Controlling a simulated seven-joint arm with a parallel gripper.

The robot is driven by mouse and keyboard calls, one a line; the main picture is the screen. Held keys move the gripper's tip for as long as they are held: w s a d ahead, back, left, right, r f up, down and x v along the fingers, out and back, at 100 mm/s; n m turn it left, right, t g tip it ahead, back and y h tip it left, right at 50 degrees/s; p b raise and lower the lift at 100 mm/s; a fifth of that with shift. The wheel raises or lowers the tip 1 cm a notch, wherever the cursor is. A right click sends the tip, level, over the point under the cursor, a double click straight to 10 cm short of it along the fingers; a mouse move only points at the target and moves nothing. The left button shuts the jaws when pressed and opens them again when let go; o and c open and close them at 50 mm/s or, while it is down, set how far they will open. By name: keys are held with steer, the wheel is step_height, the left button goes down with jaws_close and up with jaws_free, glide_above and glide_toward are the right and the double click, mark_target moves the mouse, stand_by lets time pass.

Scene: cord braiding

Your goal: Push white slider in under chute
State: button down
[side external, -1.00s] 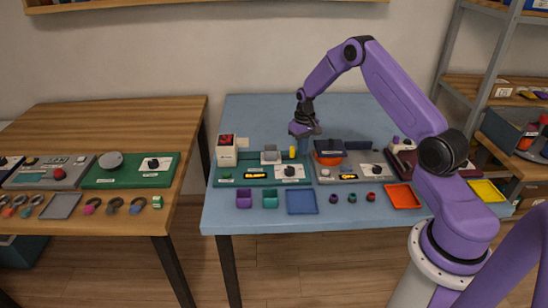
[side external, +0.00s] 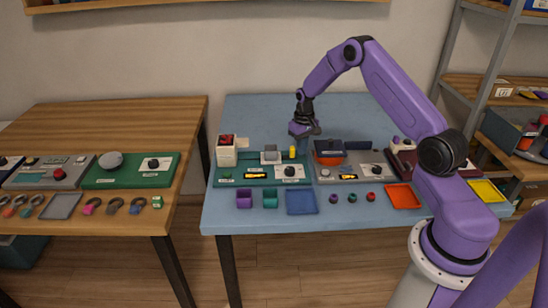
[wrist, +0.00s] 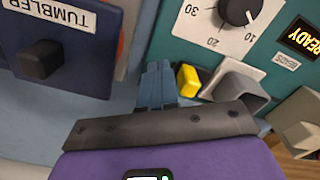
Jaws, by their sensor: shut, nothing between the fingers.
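A pale bar, which looks like the white slider (side external: 243,142), sticks out to the right of a white box (side external: 227,156) with red contents, at the back left of the green board. A grey angled piece, probably the chute (side external: 270,156), stands right of the box; a grey angled piece also shows in the wrist view (wrist: 240,84). My gripper (side external: 303,143) is right of these, above the back of the boards. In the wrist view its blue fingers (wrist: 158,78) are together and empty, beside a yellow block (wrist: 188,80). I cannot make out the slider in the wrist view.
The dark blue tumbler (wrist: 60,45) is close beside my fingers; it also shows in the side view (side external: 328,149). A dial (wrist: 238,10) and a READY display (wrist: 302,38) are on the green board (side external: 225,182).

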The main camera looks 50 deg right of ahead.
mark_target(280, 156)
steer(key=shift+w+a, duration=0.15)
steer(key=shift+w, duration=0.05)
steer(key=shift+w+a, duration=1.45)
steer(key=shift+a, duration=0.1)
steer(key=shift+w+a, duration=1.4)
steer(key=shift+w, duration=0.1)
steer(key=shift+s, duration=0.1)
steer(key=shift+s+d, duration=0.35)
steer(key=shift+d, duration=0.1)
step_height(280, 156, up, 11)
stand_by(0.9)
steer(key=shift+a, duration=0.1)
